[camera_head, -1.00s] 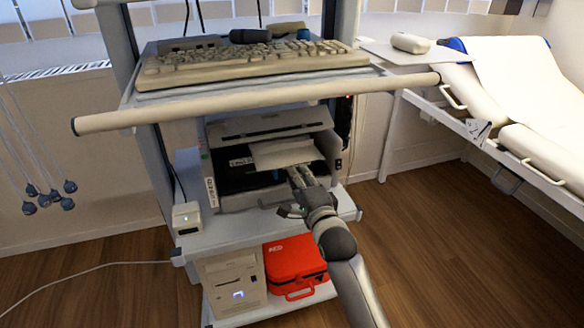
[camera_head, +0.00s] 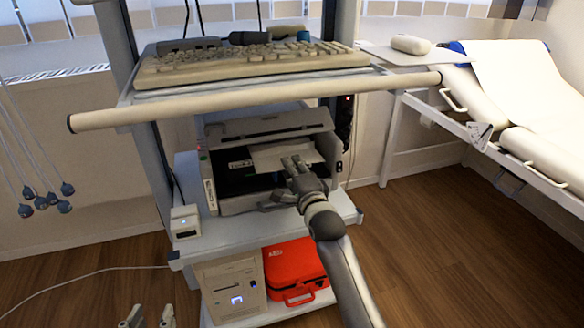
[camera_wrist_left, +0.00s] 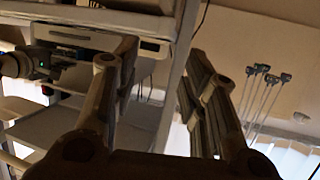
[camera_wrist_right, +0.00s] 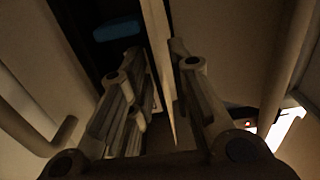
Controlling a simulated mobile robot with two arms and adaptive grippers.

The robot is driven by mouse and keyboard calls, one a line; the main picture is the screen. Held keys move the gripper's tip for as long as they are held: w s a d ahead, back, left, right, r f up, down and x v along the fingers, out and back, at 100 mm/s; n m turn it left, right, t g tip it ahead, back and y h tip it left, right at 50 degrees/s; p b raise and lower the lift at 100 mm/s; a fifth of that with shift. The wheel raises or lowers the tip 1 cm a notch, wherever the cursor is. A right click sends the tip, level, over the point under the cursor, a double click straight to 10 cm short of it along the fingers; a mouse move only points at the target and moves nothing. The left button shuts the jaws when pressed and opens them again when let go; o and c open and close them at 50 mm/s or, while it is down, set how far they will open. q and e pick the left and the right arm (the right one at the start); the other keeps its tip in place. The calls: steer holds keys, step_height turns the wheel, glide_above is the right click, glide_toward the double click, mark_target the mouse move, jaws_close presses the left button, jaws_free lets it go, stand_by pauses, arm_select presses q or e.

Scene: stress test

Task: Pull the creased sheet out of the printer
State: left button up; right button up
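The printer (camera_head: 265,128) sits on the cart's middle shelf with its front open. The white sheet (camera_head: 270,158) sticks out of the opening; any creases are too small to make out. My right gripper (camera_head: 291,163) is at the sheet's front edge. In the right wrist view the sheet (camera_wrist_right: 158,50) shows nearly edge-on between the two open fingers (camera_wrist_right: 154,62), with a gap on at least the left side. Whether the right finger touches it I cannot tell. My left gripper (camera_head: 150,316) is open and empty, low in front of the cart; its fingers (camera_wrist_left: 158,62) show wide apart.
A keyboard (camera_head: 250,62) and a long handle bar (camera_head: 260,98) lie above the printer. A small white box (camera_head: 185,221) stands left of it. A red AED case (camera_head: 295,268) and a beige device (camera_head: 230,285) are below. A bed (camera_head: 540,130) stands at right.

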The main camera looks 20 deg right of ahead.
steer(key=shift+c, duration=0.2)
jaws_close()
arm_select(q)
steer(key=shift+s+a+f+g+y+p, duration=0.15)
steer(key=shift+s+a+f+g+p, duration=0.1)
steer(key=shift+s+f+g, duration=0.35)
steer(key=shift+s+a+f+g+y+p, duration=0.1)
steer(key=shift+s+a+f+g, duration=0.2)
steer(key=shift+f, duration=0.55)
steer(key=shift+s+a+f+g+y+p, duration=0.15)
steer(key=shift+s+a+f+g+p, duration=0.05)
steer(key=shift+s+f+g, duration=0.45)
arm_select(e)
steer(key=shift+r, duration=0.15)
